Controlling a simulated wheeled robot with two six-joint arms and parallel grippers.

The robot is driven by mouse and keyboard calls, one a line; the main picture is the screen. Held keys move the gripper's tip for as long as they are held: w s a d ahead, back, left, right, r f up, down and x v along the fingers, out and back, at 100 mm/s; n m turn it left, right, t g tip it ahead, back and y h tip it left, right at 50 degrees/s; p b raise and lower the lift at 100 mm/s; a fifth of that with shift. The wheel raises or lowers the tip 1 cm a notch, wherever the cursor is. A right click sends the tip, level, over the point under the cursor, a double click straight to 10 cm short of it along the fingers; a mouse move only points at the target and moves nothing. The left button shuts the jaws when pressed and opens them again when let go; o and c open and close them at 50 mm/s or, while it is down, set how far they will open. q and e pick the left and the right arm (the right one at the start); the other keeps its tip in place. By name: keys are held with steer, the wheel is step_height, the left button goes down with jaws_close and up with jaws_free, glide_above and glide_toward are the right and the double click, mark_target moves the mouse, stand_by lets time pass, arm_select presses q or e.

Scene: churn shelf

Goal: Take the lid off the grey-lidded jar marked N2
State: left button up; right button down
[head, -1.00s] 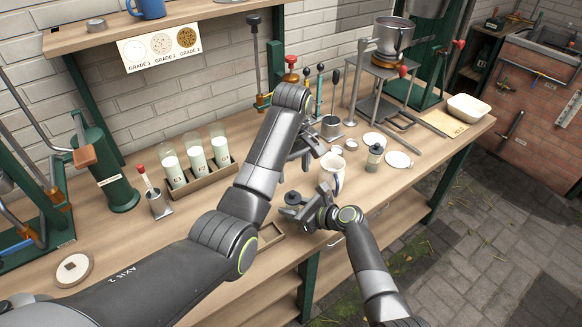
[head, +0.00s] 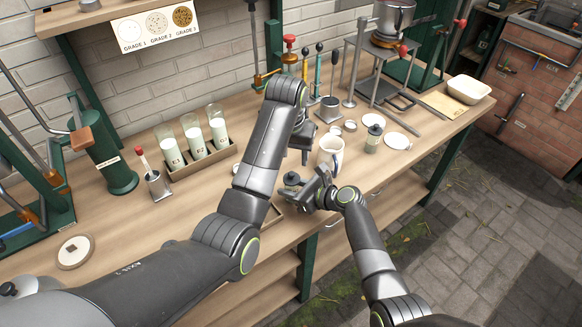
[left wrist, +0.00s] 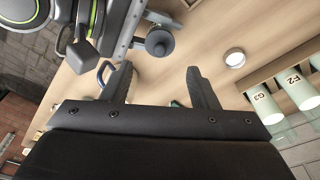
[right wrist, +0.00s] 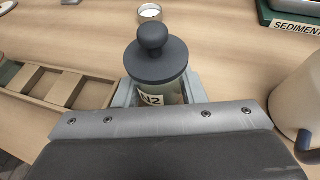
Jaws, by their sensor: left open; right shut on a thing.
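The jar marked N2 (right wrist: 152,98) stands upright between the fingers of my right gripper (right wrist: 158,95), which is shut on its body below the lid. Its dark grey lid (right wrist: 156,62) with a round knob is on the jar. The lid shows in the head view (head: 292,179) and in the left wrist view (left wrist: 159,43), beside my right gripper (head: 308,190). My left gripper (head: 303,150) is open and empty, behind and above the jar in the head view. Its fingers (left wrist: 162,88) are spread apart, with the lid beyond them, not between them.
A white mug (head: 331,150) stands close behind my right gripper. Another dark-lidded jar (head: 374,138) stands right of it. A rack (head: 200,163) of labelled cylinders is to the left. An empty wooden tray (right wrist: 50,88) lies beside the jar. A small white dish (right wrist: 150,13) lies beyond it.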

mark_target(291, 173)
arm_select(q)
steer(key=f, duration=0.5)
steer(key=w+f, duration=0.1)
steer(key=f, duration=0.2)
steer(key=shift+w+d+f, duration=0.1)
steer(key=c, duration=0.9)
steer(key=shift+r, duration=0.2)
steer(key=shift+r, duration=0.95)
steer(key=shift+r, duration=2)
